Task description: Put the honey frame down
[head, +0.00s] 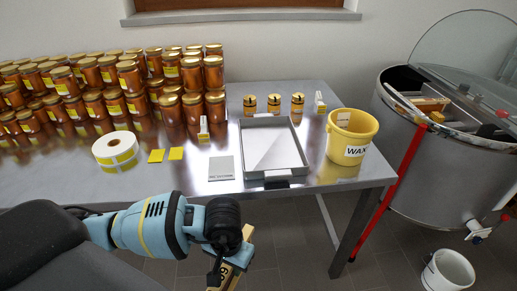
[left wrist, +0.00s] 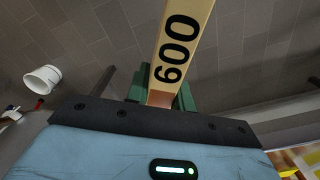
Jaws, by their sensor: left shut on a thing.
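The honey frame (left wrist: 180,45) shows in the left wrist view as a pale wooden bar with large black digits, running up and away from the jaws. My left gripper (left wrist: 163,93) is shut on this bar between its green fingers. In the head view my left gripper (head: 232,267) is low in the picture, in front of the table's front edge and over the floor. Only short pieces of the wooden frame (head: 247,234) show there; my wrist hides much of it. My right gripper is in neither view.
On the steel table (head: 325,183) are a shallow tray (head: 247,160), a grey plate (head: 221,168), a yellow wax bucket (head: 352,138), a label roll (head: 115,150) and many honey jars (head: 105,80). A steel drum (head: 430,165) and white bucket (head: 447,270) stand right.

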